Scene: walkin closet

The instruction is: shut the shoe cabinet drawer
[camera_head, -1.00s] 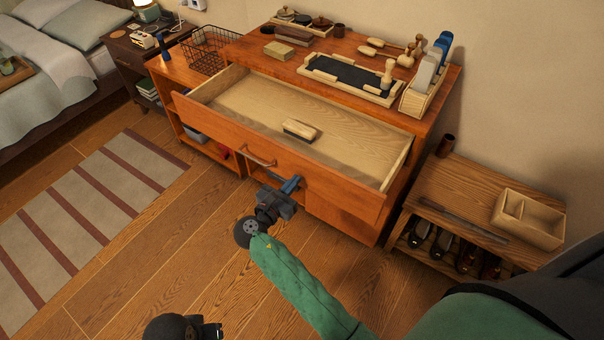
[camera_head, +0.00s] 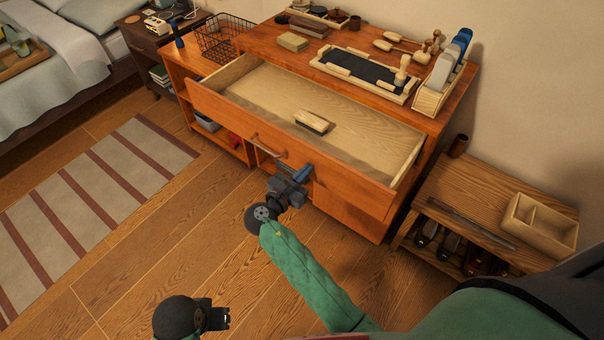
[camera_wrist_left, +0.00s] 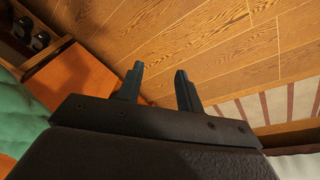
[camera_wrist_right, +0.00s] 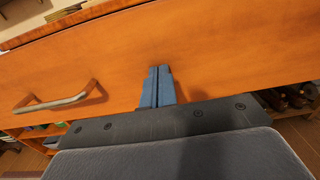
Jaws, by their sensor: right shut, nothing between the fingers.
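The shoe cabinet drawer (camera_head: 238,119) is pulled out, its pale wood inside showing from above, with a brush (camera_head: 312,122) lying in it. Its bar handle (camera_head: 268,148) is on the front panel, and it also shows at the left in the right wrist view (camera_wrist_right: 58,101). My right gripper (camera_head: 304,172) is shut and empty, its blue fingertips at the drawer front, right of the handle. In the right wrist view the fingertips (camera_wrist_right: 159,72) lie against or very close to the front; contact is unclear. My left gripper (camera_wrist_left: 158,72) is open and empty above the floor.
The cabinet top (camera_head: 262,40) carries a shoe-care tray (camera_head: 363,72), a brush holder (camera_head: 432,102) and small items. A low shoe rack (camera_head: 470,185) with a divided box (camera_head: 540,222) stands at right. A wire basket (camera_head: 222,40) is at left. Floor and striped rug (camera_head: 100,190) are clear.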

